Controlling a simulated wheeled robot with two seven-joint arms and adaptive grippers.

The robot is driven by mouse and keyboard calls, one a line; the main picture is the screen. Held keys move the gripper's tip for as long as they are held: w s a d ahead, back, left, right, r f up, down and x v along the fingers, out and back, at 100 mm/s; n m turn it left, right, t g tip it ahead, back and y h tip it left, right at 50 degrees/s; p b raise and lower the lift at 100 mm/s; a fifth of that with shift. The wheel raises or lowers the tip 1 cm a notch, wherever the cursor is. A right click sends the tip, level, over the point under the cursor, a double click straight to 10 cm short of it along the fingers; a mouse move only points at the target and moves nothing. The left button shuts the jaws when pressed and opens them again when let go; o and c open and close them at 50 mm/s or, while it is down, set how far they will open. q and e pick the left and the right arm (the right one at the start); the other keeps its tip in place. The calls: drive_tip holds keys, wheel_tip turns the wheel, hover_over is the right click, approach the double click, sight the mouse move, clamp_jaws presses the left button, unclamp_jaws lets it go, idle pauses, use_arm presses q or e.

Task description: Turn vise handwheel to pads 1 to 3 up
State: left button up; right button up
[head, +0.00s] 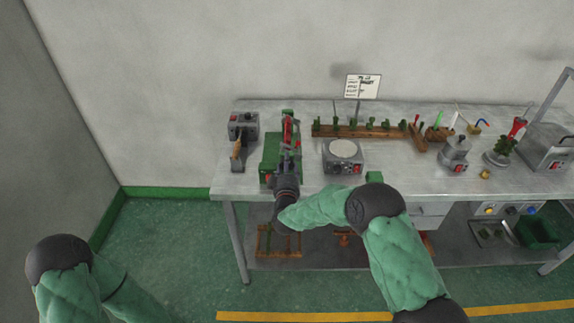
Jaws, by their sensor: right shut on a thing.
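The vise (273,152), green with red and dark parts, stands on the left part of the metal bench. My right gripper (285,172) is at the front of the vise, reaching in from the right. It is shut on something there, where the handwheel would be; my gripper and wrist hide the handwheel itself. The pads and any numbers on them are too small to make out. My left arm shows at the lower left, and its gripper is not in view.
A grey box with a wooden-handled tool (236,150) stands left of the vise. A round-topped scale-like device (344,151) stands close on its right. A wooden rack (357,131) with green pieces lies behind. The green floor (170,230) at front left is clear.

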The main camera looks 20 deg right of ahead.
drive_tip(key=shift+f+n+p, duration=0.15)
drive_tip(key=shift+n+p, duration=0.5)
drive_tip(key=shift+n, duration=1.75)
drive_tip(key=o, duration=1.2)
drive_tip(key=shift+c, duration=0.2)
drive_tip(key=v, duration=1.2)
